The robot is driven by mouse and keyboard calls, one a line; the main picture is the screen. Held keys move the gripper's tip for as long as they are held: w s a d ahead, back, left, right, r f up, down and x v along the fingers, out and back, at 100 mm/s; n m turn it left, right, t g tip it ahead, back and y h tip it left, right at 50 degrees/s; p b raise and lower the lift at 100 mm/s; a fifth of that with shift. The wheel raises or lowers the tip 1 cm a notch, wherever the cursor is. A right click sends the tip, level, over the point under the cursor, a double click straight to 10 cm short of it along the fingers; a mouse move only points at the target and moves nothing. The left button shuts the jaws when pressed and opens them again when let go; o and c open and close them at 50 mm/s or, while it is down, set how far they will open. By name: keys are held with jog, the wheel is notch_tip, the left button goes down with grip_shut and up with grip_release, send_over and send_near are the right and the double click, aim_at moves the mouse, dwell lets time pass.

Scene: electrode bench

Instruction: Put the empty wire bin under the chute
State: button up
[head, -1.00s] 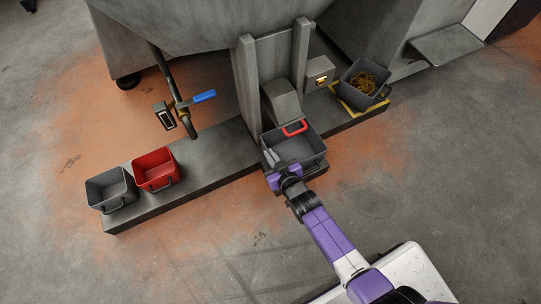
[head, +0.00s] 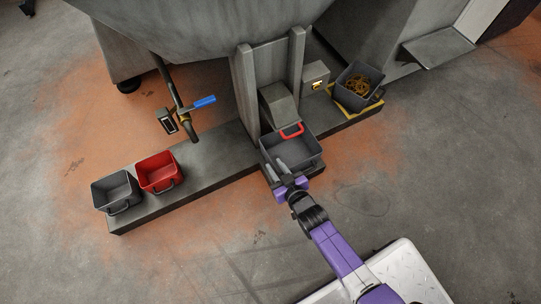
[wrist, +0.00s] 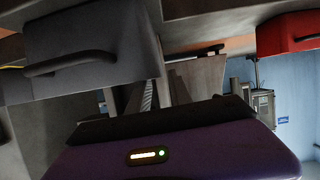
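A grey bin (head: 303,158) sits on the low plinth in front of the chute (head: 280,108), its back edge close under the chute's lip. Its visible inside looks empty. A red handle (head: 291,130) shows at its back edge. My gripper (head: 275,168) is at the bin's near left side, its two grey fingers apart, overlapping the near wall in the head view; contact is unclear. In the wrist view a grey bin (wrist: 95,35) with a dark handle is at upper left, outside the fingers.
A grey bin (head: 116,190) and a red bin (head: 160,172) stand on the left end of the plinth (head: 215,168). A blue-handled valve (head: 204,100) hangs above it. A yellow-marked pad (head: 372,108) lies under the wire-filled bin. The floor in front is clear.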

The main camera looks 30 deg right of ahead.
jog(key=p+v, duration=0.2)
jog(key=v, duration=0.4)
jog(key=shift+s+r, duration=0.1)
jog(key=s+r, duration=1.3)
jog(key=s, duration=0.3)
jog(key=s+r, duration=0.4)
jog(key=r, duration=0.6)
jog(key=s+r+t, duration=0.1)
jog(key=s+r, duration=0.3)
jog(key=r, duration=0.7)
jog(key=shift+s, duration=0.15)
jog(key=shift+d+r, duration=0.1)
